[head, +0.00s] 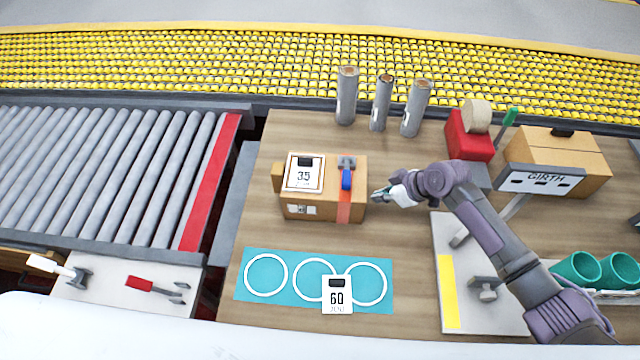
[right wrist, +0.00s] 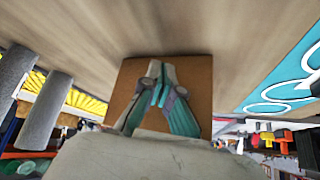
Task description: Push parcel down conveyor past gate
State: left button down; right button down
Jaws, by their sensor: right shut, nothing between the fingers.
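The parcel (head: 292,212) is a brown box with a label reading 35, an orange strip and a blue-handled piece on top. It sits on the wooden table in the head view, right of the roller conveyor (head: 130,160). A red bar (head: 208,185) runs along the conveyor's right end; I cannot tell whether it is the gate. My right gripper (head: 377,195) is shut and empty at the parcel's right side. In the right wrist view its fingers (right wrist: 158,92) point at the parcel's brown face (right wrist: 195,80); contact is unclear. My left gripper is out of view.
A teal mat (head: 240,289) with white rings and a card reading 60 lies in front of the parcel. Grey tubes (head: 382,103) stand behind it. A GIRTH sign (head: 541,181) and a box stand right. Bare table and a gap separate parcel and conveyor.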

aim_at(287, 181)
jog(key=shift+w+a, duration=0.2)
jog(key=shift+a, duration=1.85)
jog(key=shift+w+a, duration=0.2)
jog(key=shift+a, duration=1.8)
jog(key=shift+w+a+b, duration=0.25)
jog(key=shift+a+b, duration=0.1)
jog(key=shift+a, duration=1.65)
jog(key=shift+w+a+b, duration=0.2)
jog(key=shift+a+b, duration=0.1)
jog(key=shift+a, duration=1.65)
jog(key=shift+w+a+b, duration=0.2)
jog(key=shift+a+b, duration=0.5)
jog(key=shift+a, duration=1.3)
jog(key=shift+w+a+b, duration=0.2)
jog(key=shift+a+b, duration=0.5)
jog(key=shift+a, duration=1.3)
